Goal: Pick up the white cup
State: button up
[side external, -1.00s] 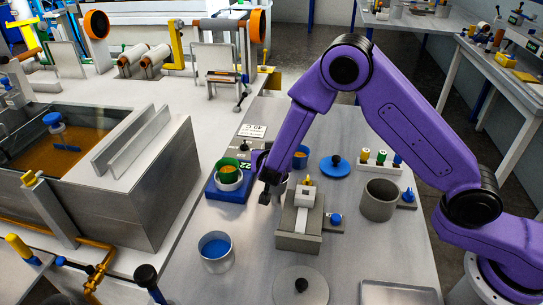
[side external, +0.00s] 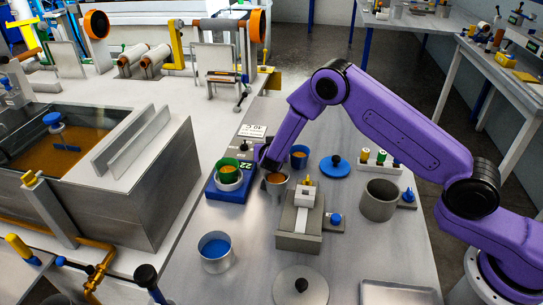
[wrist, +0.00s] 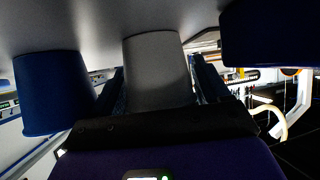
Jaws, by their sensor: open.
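The white cup (side external: 277,187) stands on the bench with orange-brown contents, left of the blue cup (side external: 300,161). My gripper (side external: 267,164) is at the white cup, on its far left side in the side view, and hides part of its rim. In the wrist view, which looks upside down, the white cup (wrist: 157,72) sits between the two fingers of my gripper (wrist: 160,84). The fingers are open, one on each side of it. Whether either finger touches the cup cannot be told. The blue cup (wrist: 50,95) shows beside it.
A blue scale (side external: 228,192) bearing a green-rimmed cup stands close on the left. A grey block device (side external: 300,225) is close in front. A cup of blue liquid (side external: 216,252) and a grey pot (side external: 379,200) stand further off. Bare bench lies front left.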

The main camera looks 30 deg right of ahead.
jog(key=shift+c, duration=0.2)
jog(key=c, duration=0.7)
